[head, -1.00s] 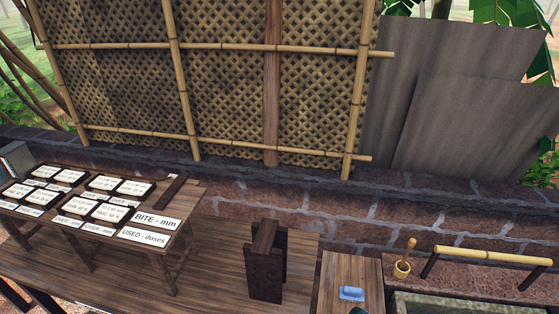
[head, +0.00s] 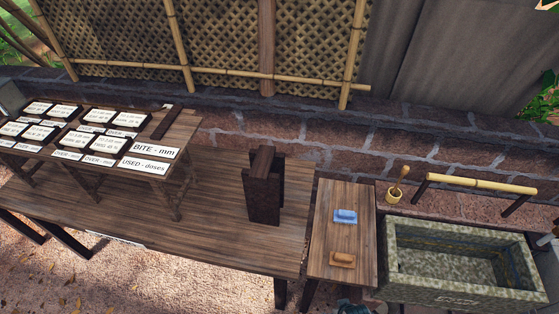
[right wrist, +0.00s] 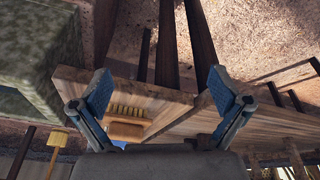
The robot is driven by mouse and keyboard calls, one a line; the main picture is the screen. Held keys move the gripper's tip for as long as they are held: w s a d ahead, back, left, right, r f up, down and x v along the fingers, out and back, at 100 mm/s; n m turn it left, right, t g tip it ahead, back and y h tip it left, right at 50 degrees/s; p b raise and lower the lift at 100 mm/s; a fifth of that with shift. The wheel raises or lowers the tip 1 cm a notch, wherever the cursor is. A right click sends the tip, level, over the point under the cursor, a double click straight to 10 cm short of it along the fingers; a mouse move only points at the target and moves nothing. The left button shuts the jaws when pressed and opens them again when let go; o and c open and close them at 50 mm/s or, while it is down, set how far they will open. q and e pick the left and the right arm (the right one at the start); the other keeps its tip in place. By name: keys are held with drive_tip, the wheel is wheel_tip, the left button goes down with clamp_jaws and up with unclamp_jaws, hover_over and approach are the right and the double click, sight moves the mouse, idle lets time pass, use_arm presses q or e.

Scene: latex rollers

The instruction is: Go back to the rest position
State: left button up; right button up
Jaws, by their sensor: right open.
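My right gripper (right wrist: 158,82) is open in the right wrist view, its two blue-padded fingers spread wide with nothing between the tips. Beyond and below its left finger, a wooden brush (right wrist: 126,130) with pale bristles lies on the small wooden table. A small dark grey-blue shape at the bottom edge of the head view may be part of my right gripper; I cannot tell. My left gripper is not in view.
A stone basin (head: 541,266) stands right of the small table (head: 333,195). Behind it are a cup with a wooden handle (head: 394,194) and a bamboo rail (head: 480,184). The long table (head: 215,235) bears a dark upright block (head: 263,190) and a rack of labelled trays (head: 165,150).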

drive_tip(key=s+f+g+b, duration=0.1)
drive_tip(key=s+f, duration=0.2)
drive_tip(key=f, duration=1.1)
drive_tip(key=s+f+b, duration=0.2)
drive_tip(key=s+f, duration=0.2)
drive_tip(key=f, duration=1)
drive_tip(key=s+d+f+g+b, duration=0.1)
drive_tip(key=s+d+f, duration=0.2)
drive_tip(key=s+f, duration=0.8)
drive_tip(key=s, duration=0.2)
drive_tip(key=shift+s+d+f, duration=0.15)
drive_tip(key=shift+s+f, duration=0.1)
drive_tip(key=shift+s, duration=0.15)
